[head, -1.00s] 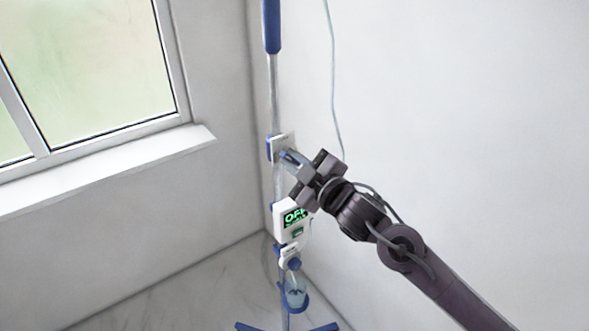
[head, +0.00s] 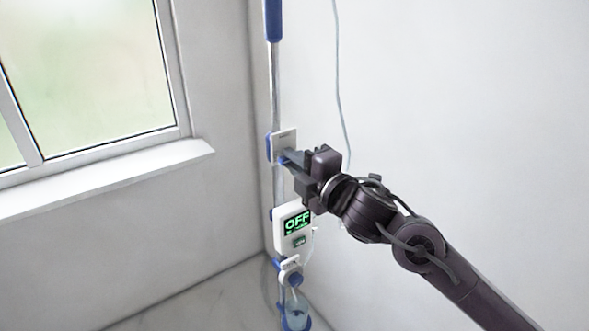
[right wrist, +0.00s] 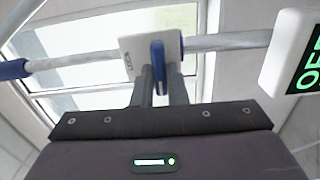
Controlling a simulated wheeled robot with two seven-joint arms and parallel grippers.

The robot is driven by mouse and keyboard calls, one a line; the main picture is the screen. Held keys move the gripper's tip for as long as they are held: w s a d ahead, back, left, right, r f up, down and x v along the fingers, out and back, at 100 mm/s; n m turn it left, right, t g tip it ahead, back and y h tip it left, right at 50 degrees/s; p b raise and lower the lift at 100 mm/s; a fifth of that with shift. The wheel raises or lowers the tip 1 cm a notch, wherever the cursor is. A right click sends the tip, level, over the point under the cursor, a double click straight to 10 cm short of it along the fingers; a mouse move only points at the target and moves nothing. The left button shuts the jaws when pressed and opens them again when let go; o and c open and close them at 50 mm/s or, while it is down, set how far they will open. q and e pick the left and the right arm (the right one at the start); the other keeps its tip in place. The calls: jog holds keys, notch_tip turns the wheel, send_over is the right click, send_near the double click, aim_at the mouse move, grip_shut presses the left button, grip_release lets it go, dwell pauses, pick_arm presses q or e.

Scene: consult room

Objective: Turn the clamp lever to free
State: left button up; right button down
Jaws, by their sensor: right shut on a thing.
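The clamp is a white plate (head: 286,141) on the upright pole, with a blue part at its left edge. It also shows in the right wrist view (right wrist: 132,58). Its blue lever (right wrist: 159,56) stands across the pole there, between my two fingers. My right gripper (head: 287,158) reaches the clamp from the right and is shut on the lever; it also shows in the right wrist view (right wrist: 160,84). In the head view the fingers hide most of the lever. My left gripper is not in view.
A white box with a green OFF display (head: 292,228) sits on the pole (head: 275,85) below the clamp. A blue knob (head: 293,279) is lower still. A thin tube (head: 340,85) hangs by the right wall. A window sill (head: 110,176) lies left.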

jog(key=shift+f+n, duration=0.1)
jog(key=shift+n, duration=0.2)
jog(key=c, duration=1.4)
grip_release()
jog(key=shift+c, duration=0.2)
jog(key=b+v, duration=0.2)
jog(key=v, duration=0.5)
jog(key=shift+s+d, duration=0.25)
jog(key=shift+s, duration=0.05)
